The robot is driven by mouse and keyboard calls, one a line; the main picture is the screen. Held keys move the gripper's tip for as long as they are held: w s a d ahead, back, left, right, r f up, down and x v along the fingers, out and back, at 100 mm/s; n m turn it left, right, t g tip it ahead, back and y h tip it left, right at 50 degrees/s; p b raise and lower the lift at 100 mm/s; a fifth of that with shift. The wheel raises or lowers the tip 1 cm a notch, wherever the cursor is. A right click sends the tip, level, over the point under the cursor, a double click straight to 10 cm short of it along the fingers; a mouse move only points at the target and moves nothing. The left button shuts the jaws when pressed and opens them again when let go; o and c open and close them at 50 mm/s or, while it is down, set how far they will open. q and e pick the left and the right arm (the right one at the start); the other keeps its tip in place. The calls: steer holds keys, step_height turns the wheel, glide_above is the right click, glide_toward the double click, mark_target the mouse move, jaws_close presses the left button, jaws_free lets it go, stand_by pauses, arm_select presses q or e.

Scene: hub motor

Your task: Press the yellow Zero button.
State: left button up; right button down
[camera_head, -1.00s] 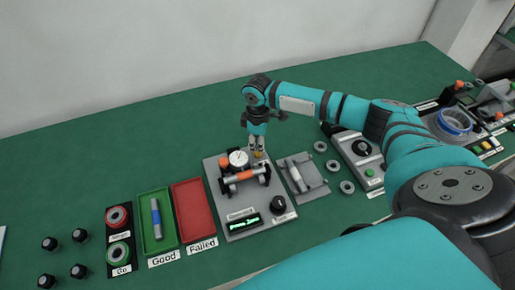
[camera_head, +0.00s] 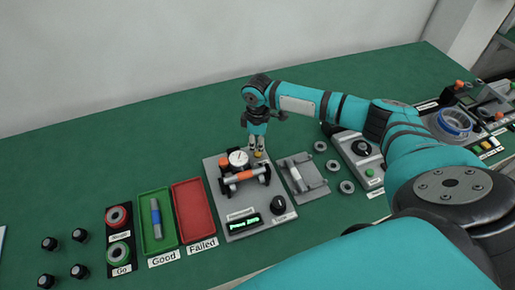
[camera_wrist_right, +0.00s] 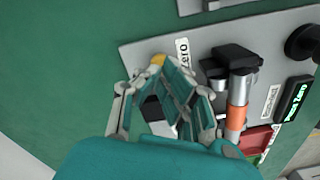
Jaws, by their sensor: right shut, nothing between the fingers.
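The yellow Zero button (camera_head: 258,155) is small and round, near the back right corner of the grey gauge station (camera_head: 217,190). In the right wrist view the button (camera_wrist_right: 157,60) shows beside the "Zero" label (camera_wrist_right: 183,52), partly behind my fingertips. My right gripper (camera_head: 256,148) is shut and empty, pointing down right over the button. In the wrist view its fingertips (camera_wrist_right: 166,64) overlap the button's edge; I cannot tell whether they touch it. A green-lit display (camera_head: 243,223) on the station reads "Press Zero" in the wrist view. My left gripper is not in view.
A black knob (camera_head: 278,205) sits at the station's front right. A grey fixture (camera_head: 312,184) is to the right. The green table behind is clear.

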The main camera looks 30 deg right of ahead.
steer(key=shift+f, duration=0.25)
steer(key=shift+f+b, duration=0.45)
steer(key=shift+f, duration=0.6)
steer(key=shift+r, duration=0.1)
step_height(320, 180, up, 14)
steer(key=p, duration=1.5)
steer(key=shift+p, duration=0.35)
